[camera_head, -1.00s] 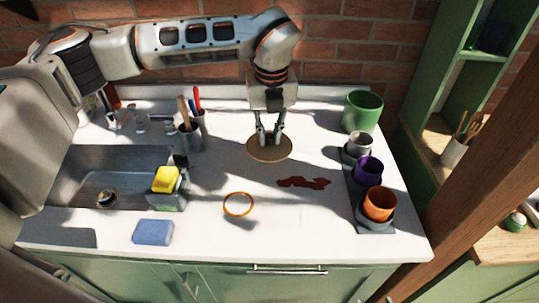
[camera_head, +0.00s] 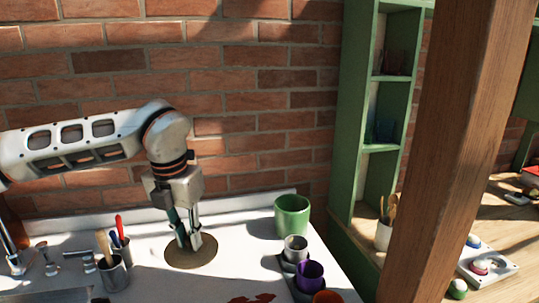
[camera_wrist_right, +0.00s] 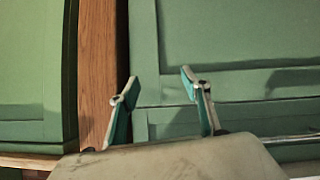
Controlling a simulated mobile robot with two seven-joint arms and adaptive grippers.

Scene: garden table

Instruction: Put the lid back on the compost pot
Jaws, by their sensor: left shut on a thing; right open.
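The lid, a flat round tan disc (camera_head: 191,262), is on the white counter left of the green pot. My left gripper (camera_head: 188,246) points down and is shut on the lid; I cannot tell whether the lid is raised at all. The green pot (camera_head: 292,217), which looks like the compost pot, stands upright and uncovered at the back right of the counter. My right gripper (camera_wrist_right: 160,84) is open and empty in the right wrist view, in front of green cabinet fronts (camera_wrist_right: 235,50).
Grey (camera_head: 295,243), purple (camera_head: 309,272) and orange (camera_head: 327,297) cups stand in a row in front of the pot. A dark red stain (camera_head: 250,299) lies near them. A tool holder (camera_head: 115,275) stands left of the lid. A brick wall (camera_head: 250,130) rises behind the counter.

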